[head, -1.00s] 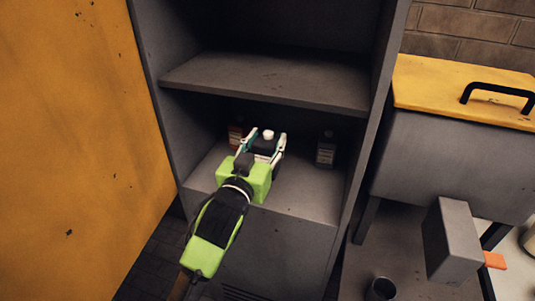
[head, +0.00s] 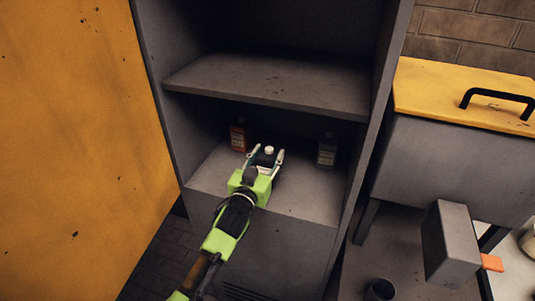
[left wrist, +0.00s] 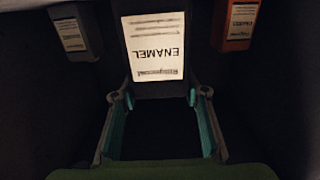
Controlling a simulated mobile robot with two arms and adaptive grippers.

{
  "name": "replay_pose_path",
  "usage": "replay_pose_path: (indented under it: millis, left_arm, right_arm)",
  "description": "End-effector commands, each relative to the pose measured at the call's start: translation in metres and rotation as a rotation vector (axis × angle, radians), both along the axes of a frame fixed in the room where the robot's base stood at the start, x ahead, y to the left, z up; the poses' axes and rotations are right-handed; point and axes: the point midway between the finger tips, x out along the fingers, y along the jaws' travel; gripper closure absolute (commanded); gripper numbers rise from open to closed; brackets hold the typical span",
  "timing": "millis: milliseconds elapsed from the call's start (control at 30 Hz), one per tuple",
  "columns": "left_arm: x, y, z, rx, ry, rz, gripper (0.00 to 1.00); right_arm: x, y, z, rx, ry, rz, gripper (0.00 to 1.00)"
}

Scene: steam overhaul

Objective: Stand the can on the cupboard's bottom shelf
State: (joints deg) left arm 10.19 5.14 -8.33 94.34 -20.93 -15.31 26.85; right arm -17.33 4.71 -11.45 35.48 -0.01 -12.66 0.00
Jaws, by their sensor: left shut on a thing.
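The can (head: 268,151) is dark with a pale cap, and its white ENAMEL label (left wrist: 154,50) shows in the left wrist view. My left gripper (head: 265,160) is shut on the can, one finger on each side, inside the cupboard's lower opening. The can looks upright, over or on the bottom shelf (head: 312,195); its base is hidden, so I cannot tell whether it touches. My right gripper is not in view.
A red bottle (head: 238,136) stands behind left of the can and a grey bottle (head: 327,150) to its right, both on the bottom shelf. The upper shelf (head: 270,85) is above. The yellow door (head: 75,140) is at left; a yellow-lidded box (head: 460,155) stands at right.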

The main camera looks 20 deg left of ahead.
Motion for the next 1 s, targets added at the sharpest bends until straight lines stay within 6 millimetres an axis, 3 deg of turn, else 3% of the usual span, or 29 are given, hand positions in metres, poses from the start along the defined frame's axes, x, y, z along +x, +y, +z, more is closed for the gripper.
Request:
replay_pose_path:
  millis: [300,333,367,767,1000]
  left_arm:
    - [0.000,0.000,-0.002,0.000,-0.005,0.000,1.00]
    - [0.000,0.000,-0.003,0.000,0.000,0.001,0.51]
    - [0.000,0.000,-0.002,0.000,0.000,0.001,0.44]
    - [0.000,0.000,0.002,0.001,-0.001,0.001,0.42]
    - [-0.029,0.001,-0.002,0.000,0.001,0.001,0.42]
  right_arm:
    - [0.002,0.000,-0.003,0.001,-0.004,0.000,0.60]
    - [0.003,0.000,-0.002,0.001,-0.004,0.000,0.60]
    - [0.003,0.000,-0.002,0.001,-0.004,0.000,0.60]
    - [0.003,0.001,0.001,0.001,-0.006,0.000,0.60]
    - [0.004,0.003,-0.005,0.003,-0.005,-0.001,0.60]
